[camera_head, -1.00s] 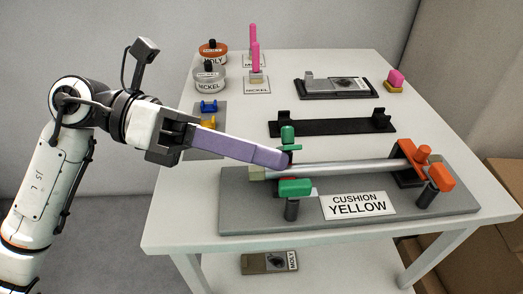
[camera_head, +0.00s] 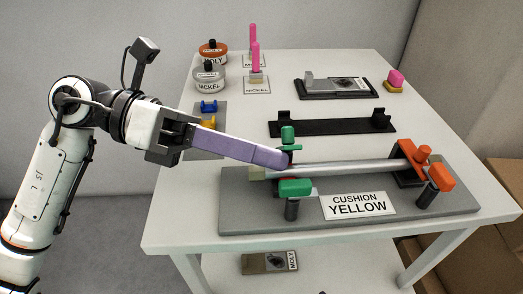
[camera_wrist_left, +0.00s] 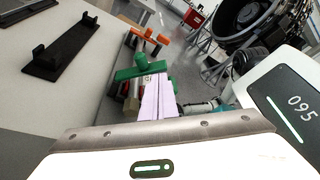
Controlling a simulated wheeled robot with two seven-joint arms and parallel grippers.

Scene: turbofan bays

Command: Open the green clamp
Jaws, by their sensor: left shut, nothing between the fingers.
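The green clamp has a green upright knob (camera_head: 288,137) at the back and a green handle (camera_head: 295,187) on a dark post at the front, at the left end of a grey base plate (camera_head: 330,218). A silver tube (camera_head: 350,168) lies along the plate. My left gripper (camera_head: 283,158) has long purple fingers, shut and empty, with tips at the clamp beside the tube's left end; I cannot tell whether they touch it. In the left wrist view the purple fingers (camera_wrist_left: 158,98) point at the green clamp (camera_wrist_left: 138,70). My right gripper is not in view.
An orange clamp (camera_head: 424,155) holds the tube's right end. A black cradle (camera_head: 332,126), MOLY and NICKEL tins (camera_head: 209,78) and pink-handled brushes (camera_head: 256,58) stand farther back on the white table (camera_head: 180,215).

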